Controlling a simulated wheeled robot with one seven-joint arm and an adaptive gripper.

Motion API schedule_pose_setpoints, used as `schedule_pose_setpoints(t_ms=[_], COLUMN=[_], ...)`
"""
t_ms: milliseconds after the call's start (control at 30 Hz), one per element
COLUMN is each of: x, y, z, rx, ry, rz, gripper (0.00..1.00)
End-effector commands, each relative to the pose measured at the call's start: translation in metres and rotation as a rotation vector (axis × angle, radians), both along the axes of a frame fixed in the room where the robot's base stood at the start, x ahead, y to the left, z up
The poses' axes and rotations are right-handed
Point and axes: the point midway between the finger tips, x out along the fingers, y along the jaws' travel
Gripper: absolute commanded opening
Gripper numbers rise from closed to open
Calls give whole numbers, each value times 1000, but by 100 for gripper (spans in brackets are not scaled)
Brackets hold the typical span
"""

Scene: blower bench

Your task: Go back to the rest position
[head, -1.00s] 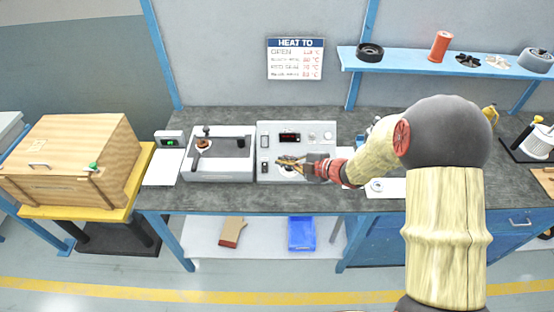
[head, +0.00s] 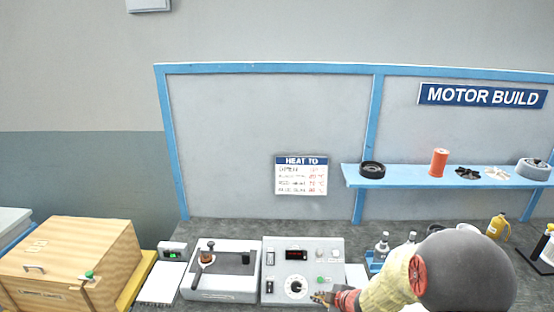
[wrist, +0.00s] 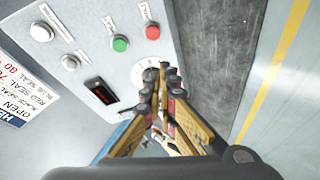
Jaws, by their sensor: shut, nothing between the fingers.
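My gripper (head: 322,298) is low in the head view, at the front of the grey control box with a dial (head: 296,287) and a dark display (head: 296,254). In the wrist view my gripper (wrist: 163,72) points at the box's panel, its fingers together with nothing between them. The fingers cover part of the white dial (wrist: 141,73). A green button (wrist: 120,43) and a red button (wrist: 152,31) show beside it. I cannot tell whether the fingertips touch the panel.
A heater unit (head: 232,258) stands left of the control box, and a wooden crate (head: 105,245) is further left. Bottles (head: 382,245) stand to the right, near my arm. A blue shelf (head: 410,181) holding parts is above. A "HEAT TO" sign (head: 301,175) hangs on the wall.

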Motion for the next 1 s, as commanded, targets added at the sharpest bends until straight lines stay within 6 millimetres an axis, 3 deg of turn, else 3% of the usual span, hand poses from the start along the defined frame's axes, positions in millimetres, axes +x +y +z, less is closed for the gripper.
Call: schedule_pose_setpoints(t_ms=[100, 200, 300, 400, 533, 700, 833, 1000], x=[-20, -51, -93, -145, -209, -281, -319, -336], y=[-54, -90, -115, -124, -117, -88, -64, -48], z=[9, 29, 59, 93, 134, 180, 211, 251], rx=[-51, -70, -62, -24, 58, 192, 306, 433], ry=[121, 214, 301, 385, 481, 575, 594, 507], rz=[-277, -512, -739, -948, -1147, -1290, -1315, -1270], gripper=[0, 0, 0, 0, 0, 0, 0, 0])
